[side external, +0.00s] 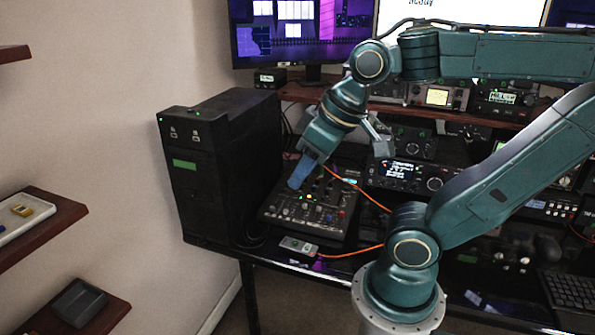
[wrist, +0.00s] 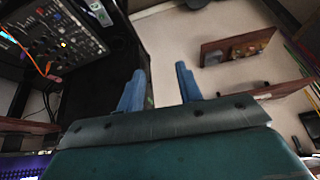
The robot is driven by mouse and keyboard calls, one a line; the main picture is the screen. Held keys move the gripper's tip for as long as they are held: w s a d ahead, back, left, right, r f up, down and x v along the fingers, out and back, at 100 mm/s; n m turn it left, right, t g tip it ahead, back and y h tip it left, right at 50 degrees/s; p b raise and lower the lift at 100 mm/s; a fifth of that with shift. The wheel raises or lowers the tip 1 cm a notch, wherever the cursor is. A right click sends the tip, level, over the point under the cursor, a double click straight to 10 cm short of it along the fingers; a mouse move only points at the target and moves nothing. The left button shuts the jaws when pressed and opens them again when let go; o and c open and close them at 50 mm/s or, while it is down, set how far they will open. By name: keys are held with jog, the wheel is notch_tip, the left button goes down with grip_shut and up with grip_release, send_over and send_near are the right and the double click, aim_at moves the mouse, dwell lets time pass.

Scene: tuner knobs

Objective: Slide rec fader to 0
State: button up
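A dark mixer panel (side external: 286,212) with several small knobs, buttons and coloured controls lies on the desk beside the black computer tower. A panel with knobs and an orange cable (wrist: 62,38) shows in the upper left of the wrist view. I cannot pick out the rec fader or read its label or setting in either view. My gripper (side external: 297,184) has blue fingers and appears above the rear part of the mixer in the side view; contact cannot be told. In the wrist view my gripper (wrist: 160,84) has its two fingers apart, with nothing between them.
The black computer tower (side external: 216,165) stands close left of the mixer. Orange cables (side external: 357,189) run right of it. A small grey device (side external: 298,245) lies at the desk's front edge. Radio units (side external: 405,176) stand to the right, and monitors (side external: 300,35) behind.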

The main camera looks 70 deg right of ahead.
jog(key=w+d+m+g, duration=0.2)
jog(key=w+d+m, duration=0.35)
jog(key=w, duration=0.25)
jog(key=m+g, duration=0.3)
jog(key=m, duration=0.9)
send_over(286, 210)
notch_tip(286, 210, down, 19)
jog(key=shift+d, duration=0.1)
notch_tip(286, 210, down, 14)
jog(key=shift+r, duration=0.25)
grip_shut()
